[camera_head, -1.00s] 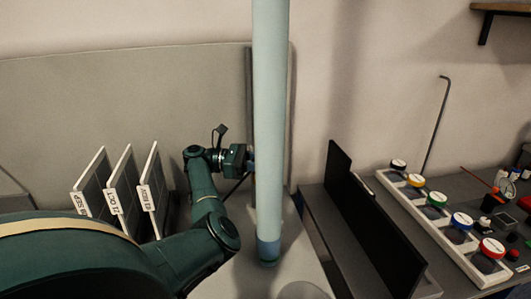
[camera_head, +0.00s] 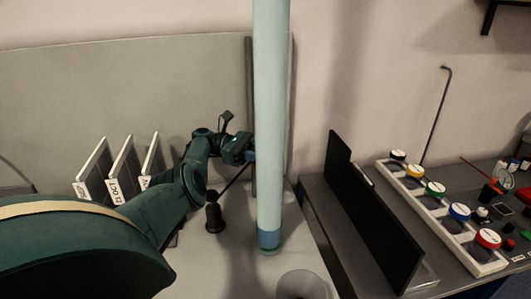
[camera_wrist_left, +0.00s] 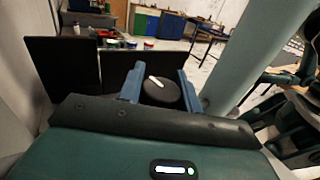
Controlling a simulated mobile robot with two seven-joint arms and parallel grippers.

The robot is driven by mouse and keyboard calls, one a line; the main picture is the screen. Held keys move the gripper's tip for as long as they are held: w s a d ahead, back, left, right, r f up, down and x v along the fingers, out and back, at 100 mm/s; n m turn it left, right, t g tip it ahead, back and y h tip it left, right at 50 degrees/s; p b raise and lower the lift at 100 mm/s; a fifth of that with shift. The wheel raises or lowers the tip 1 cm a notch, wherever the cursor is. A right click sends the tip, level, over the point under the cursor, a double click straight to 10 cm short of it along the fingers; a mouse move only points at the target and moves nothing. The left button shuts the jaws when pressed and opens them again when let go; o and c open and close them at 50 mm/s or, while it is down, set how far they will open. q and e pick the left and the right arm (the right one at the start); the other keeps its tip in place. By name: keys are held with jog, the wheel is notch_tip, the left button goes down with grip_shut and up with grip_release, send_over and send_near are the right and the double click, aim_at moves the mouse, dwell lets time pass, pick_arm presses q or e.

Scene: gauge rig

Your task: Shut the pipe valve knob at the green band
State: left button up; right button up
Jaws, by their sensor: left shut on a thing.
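A round black knob (camera_wrist_left: 160,93) with a white pointer mark fills the gap between my left gripper's (camera_wrist_left: 161,86) blue fingers in the left wrist view. The fingers are shut on its sides. The pointer slants up to the left in that view. In the head view my left gripper (camera_head: 251,157) is at the left side of the tall pale blue pipe (camera_head: 270,120), partly hidden by it, and the knob is hidden. The pipe also shows in the left wrist view (camera_wrist_left: 255,55). I cannot make out a green band by the knob. My right gripper is not in view.
A dark upright object (camera_head: 214,216) stands under my left forearm. Several labelled panels (camera_head: 122,172) stand at the left. A black panel (camera_head: 370,215) stands right of the pipe, before a pale rack (camera_head: 450,228) with coloured round caps. A clear cylinder (camera_head: 302,285) is at the front.

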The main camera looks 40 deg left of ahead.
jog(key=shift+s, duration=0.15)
pick_arm(q)
jog(key=o, duration=1)
jog(key=shift+r+p, duration=0.35)
jog(key=shift+r, duration=0.05)
notch_tip(320, 180, up, 5)
jog(key=p, duration=0.3)
jog(key=shift+f+p, duration=0.2)
jog(key=shift+p, duration=0.1)
notch_tip(320, 180, up, 3)
jog(key=shift+r, duration=0.8)
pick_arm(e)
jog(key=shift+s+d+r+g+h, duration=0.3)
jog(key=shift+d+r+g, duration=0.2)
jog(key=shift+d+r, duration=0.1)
